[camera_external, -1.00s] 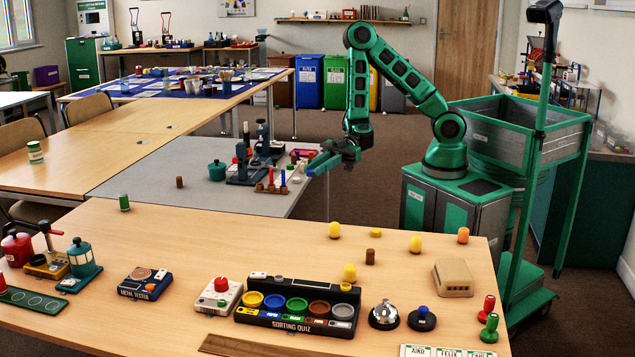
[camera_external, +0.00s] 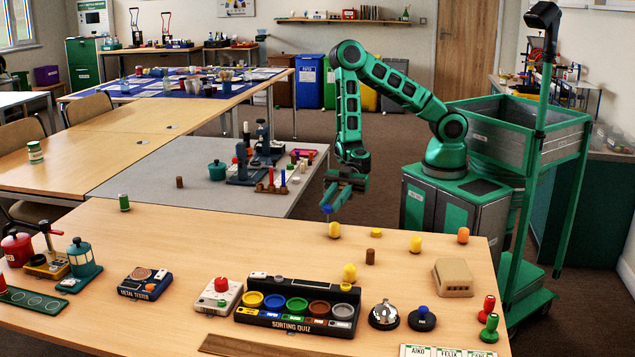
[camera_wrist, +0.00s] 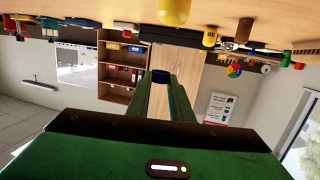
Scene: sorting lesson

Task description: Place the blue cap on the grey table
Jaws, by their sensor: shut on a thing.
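My gripper (camera_external: 328,203) is shut on the blue cap (camera_external: 327,209), a small dark-blue piece at the fingertips. In the wrist view the cap (camera_wrist: 161,76) sits between the tips of my two fingers (camera_wrist: 162,84).
The grey table bears a green pot (camera_external: 217,171), a small brown cylinder (camera_external: 180,182) and several tools; its front left is bare. The wooden table (camera_external: 220,235) holds more cylinders, a sorting quiz tray (camera_external: 290,322) and a bell (camera_external: 384,315).

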